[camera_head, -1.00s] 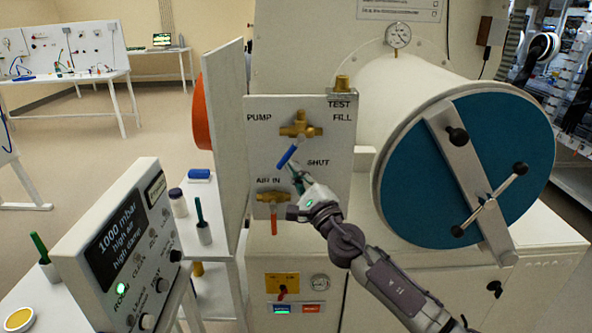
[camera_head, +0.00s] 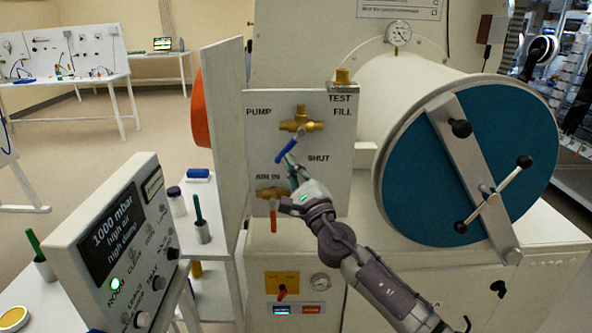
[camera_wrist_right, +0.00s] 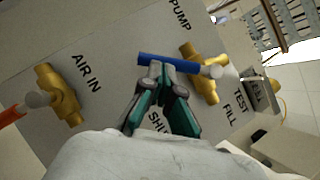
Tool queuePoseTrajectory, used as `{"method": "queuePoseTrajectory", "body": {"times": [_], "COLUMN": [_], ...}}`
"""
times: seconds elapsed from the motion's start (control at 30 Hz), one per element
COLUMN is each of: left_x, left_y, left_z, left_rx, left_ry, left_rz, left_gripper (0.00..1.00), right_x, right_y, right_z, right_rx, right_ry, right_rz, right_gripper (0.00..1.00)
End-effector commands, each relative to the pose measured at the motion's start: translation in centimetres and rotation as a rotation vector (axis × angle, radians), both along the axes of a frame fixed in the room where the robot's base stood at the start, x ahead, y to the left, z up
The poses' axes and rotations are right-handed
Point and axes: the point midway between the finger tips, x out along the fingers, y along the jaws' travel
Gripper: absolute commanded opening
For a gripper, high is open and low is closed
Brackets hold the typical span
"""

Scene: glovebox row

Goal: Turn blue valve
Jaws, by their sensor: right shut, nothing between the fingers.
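The blue valve is a brass body (camera_head: 301,124) with a blue lever handle (camera_head: 286,150), on the white panel between the PUMP, FILL and SHUT labels. The handle slants down and to the left from the body in the head view. In the right wrist view the blue handle (camera_wrist_right: 170,63) lies across the fingertips, with the brass body (camera_wrist_right: 204,72) to its right. My right gripper (camera_head: 291,165) is shut and empty, its tips at the handle's lower part; it also shows in the wrist view (camera_wrist_right: 160,70). Whether the tips touch the handle I cannot tell. My left gripper is not in view.
Below is a brass AIR IN valve (camera_head: 271,193) with an orange-red lever (camera_head: 274,220), close to my right wrist. A large blue round door (camera_head: 420,190) with a clamp bar stands at right. A grey display box (camera_head: 110,240) stands at front left.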

Motion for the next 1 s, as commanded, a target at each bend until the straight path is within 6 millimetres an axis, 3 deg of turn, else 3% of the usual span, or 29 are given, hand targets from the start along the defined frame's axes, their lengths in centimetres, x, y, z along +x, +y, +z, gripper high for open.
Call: {"method": "queuePoseTrajectory", "body": {"times": [0.4, 0.67, 0.8, 1.0], "left_x": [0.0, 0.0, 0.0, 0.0], "left_y": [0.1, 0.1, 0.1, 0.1], "left_z": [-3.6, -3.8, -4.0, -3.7], "left_rx": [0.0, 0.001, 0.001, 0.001], "left_ry": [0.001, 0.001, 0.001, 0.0], "left_rz": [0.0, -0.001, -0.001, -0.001], "left_gripper": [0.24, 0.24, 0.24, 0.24], "right_x": [0.0, 0.0, 0.0, 0.0], "right_y": [1.7, 3.0, 3.6, 4.0], "right_z": [0.6, 1.9, 2.5, 3.4], "right_rx": [0.239, 0.234, 0.354, 0.352], "right_ry": [-0.002, -0.001, 0.0, 0.0], "right_rz": [0.001, 0.001, 0.001, 0.001], "right_gripper": [0.0, 0.0, 0.0, 0.0]}}
